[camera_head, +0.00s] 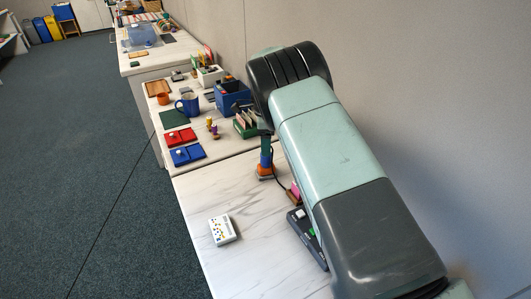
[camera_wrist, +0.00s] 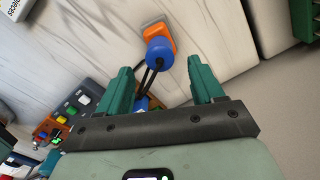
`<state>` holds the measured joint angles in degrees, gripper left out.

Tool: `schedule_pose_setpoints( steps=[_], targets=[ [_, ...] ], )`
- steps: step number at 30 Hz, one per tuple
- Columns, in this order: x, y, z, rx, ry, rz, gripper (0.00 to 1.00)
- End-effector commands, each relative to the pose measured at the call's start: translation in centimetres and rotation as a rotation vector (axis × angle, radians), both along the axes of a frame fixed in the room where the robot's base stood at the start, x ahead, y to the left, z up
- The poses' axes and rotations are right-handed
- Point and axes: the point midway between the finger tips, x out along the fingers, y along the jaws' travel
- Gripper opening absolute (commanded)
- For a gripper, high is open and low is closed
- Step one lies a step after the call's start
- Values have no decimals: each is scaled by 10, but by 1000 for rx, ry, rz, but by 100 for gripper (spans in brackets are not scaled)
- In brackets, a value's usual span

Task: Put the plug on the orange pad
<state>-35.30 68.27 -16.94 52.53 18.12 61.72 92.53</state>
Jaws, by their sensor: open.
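The blue plug (camera_wrist: 158,54) appears to stand on the orange pad (camera_wrist: 152,30) in the wrist view, its round blue top facing the camera and a dark cable running from it. In the head view the blue plug (camera_head: 265,160) shows over the orange pad (camera_head: 266,175) near the table's back, beside my arm. My gripper (camera_wrist: 160,66) is open, with green fingers spread either side of the plug's line and nothing between them gripped. One green finger shows above the plug in the head view. The contact between plug and pad is partly hidden.
A dark panel with coloured buttons (camera_head: 305,238) lies beside my arm. A white keypad (camera_head: 222,230) lies on the front table, with bare marble around it.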

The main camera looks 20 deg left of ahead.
Motion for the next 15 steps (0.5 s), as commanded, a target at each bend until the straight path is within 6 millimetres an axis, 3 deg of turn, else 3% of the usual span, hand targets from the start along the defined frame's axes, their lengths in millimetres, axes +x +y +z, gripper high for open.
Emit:
schedule_pose_setpoints(
  steps=[6, 15],
  targets=[
    [1, 0, 41, 1, -1, 0, 67],
    [0, 0, 59, -1, 2, 0, 67]
  ],
)
